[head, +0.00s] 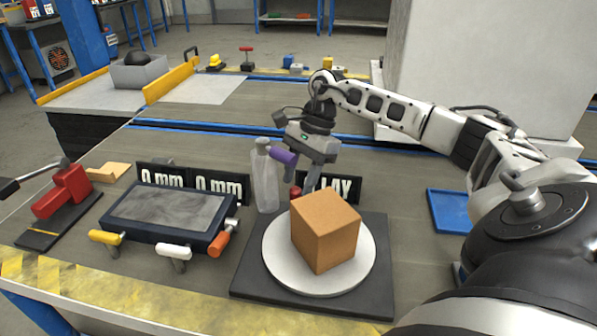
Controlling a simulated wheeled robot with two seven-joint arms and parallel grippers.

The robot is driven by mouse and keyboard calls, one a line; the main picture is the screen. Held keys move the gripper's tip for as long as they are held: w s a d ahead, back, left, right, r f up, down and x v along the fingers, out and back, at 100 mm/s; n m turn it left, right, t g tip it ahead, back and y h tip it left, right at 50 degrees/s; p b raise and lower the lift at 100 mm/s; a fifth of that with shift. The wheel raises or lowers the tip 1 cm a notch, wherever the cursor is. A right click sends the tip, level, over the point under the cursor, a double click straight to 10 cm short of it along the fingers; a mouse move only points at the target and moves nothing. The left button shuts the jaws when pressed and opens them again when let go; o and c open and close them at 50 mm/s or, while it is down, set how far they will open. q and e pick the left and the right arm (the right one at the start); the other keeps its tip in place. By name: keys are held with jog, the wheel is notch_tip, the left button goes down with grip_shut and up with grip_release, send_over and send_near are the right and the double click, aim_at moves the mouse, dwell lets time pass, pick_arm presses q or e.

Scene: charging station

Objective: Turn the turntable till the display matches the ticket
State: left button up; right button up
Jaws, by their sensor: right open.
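The turntable has a round white plate (277,262) on a dark square base (384,290) at the front of the bench. A plain orange-brown cube (325,230) sits on the plate, turned with one vertical edge toward me. A black sign ending in "LAY" (346,188) stands behind it, partly hidden by my gripper and the cube. My right gripper (304,180) is open, pointing down just behind the cube's back left side; whether it touches anything is unclear. A small red part (295,192) shows by its fingers. I cannot make out a ticket. My left gripper is not in view.
A grey bottle (265,180) with a purple part (284,155) stands close left of my gripper. A dark framed panel (168,210) with coloured handles, "0 mm" signs (162,178) and a red device (65,193) lie left. A blue tray (447,211) lies right.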

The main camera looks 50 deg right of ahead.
pick_arm(q)
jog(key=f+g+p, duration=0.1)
jog(key=p, duration=0.1)
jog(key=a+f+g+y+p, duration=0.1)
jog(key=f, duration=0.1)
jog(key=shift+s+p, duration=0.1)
jog(key=shift+p, duration=0.3)
pick_arm(e)
jog(key=v, duration=1.5)
jog(key=shift+a, duration=0.1)
